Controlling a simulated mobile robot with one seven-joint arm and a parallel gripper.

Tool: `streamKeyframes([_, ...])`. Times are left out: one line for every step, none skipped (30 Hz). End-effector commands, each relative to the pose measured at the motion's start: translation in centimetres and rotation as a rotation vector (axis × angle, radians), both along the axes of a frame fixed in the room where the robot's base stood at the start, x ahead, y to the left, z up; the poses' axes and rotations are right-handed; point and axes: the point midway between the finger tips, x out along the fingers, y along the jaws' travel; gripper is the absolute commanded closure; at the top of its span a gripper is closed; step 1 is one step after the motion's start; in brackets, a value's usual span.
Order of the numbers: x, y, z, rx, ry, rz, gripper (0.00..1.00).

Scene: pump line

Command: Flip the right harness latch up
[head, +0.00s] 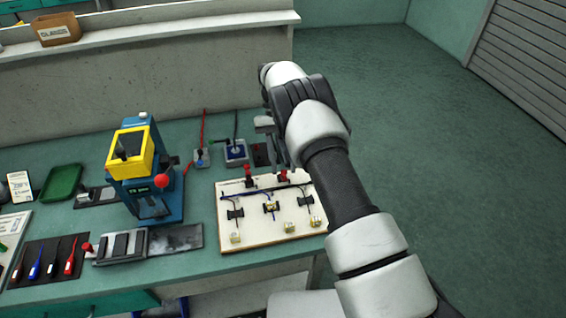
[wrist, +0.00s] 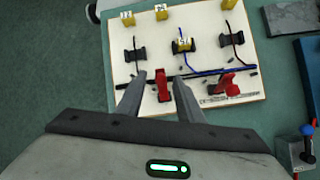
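The harness board (head: 262,233) is a cream panel on the green bench. Two red latches stand along its back edge: the left latch (head: 248,174) and the right latch (head: 284,176), which my gripper partly hides. The wrist view is turned around, so the right latch (wrist: 162,86) is on the left there and the left latch (wrist: 223,85) on the right. My gripper (wrist: 159,80) is open, its fingers apart on either side of the right latch in that view. I see no contact, and cannot tell its height over the board.
Black clips, blue and black wires and yellow connectors (wrist: 162,12) lie on the board. A blue and yellow press (head: 135,160) stands left of it. Control boxes (head: 236,152) sit behind the board. Floor is clear to the right.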

Motion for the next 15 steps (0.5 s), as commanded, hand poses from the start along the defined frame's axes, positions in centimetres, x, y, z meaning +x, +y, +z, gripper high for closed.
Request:
streamKeyframes([0.0, 0.0, 0.0, 0.000, 0.000, 0.000, 0.66])
streamKeyframes([0.0, 0.0, 0.1, 0.000, 0.000, 0.000, 0.66])
streamKeyframes([0.0, 0.0, 0.3, 0.001, -0.001, 0.000, 0.66])
streamKeyframes([0.0, 0.0, 0.5, 0.001, -0.001, 0.000, 0.66])
streamKeyframes([0.1, 0.0, 0.8, 0.001, -0.002, 0.000, 0.66])
streamKeyframes([0.1, 0.1, 1.3, 0.002, -0.003, -0.001, 0.66])
streamKeyframes([0.1, 0.0, 1.8, 0.001, -0.004, 0.000, 0.66])
streamKeyframes([0.1, 0.1, 2.3, 0.002, -0.003, 0.000, 0.66])
streamKeyframes([0.1, 0.1, 3.1, 0.003, -0.004, 0.000, 0.66])
streamKeyframes([0.1, 0.1, 3.7, 0.003, -0.004, 0.000, 0.66])
streamKeyframes([0.1, 0.1, 4.3, 0.003, -0.004, 0.000, 0.66])
streamKeyframes([0.1, 0.1, 5.1, 0.003, -0.004, 0.000, 0.66])
streamKeyframes([0.1, 0.1, 5.7, 0.002, -0.004, 0.001, 0.66])
streamKeyframes([0.1, 0.0, 6.3, 0.002, -0.004, 0.001, 0.66])
streamKeyframes([0.1, 0.0, 7.0, 0.002, -0.003, 0.000, 0.66])
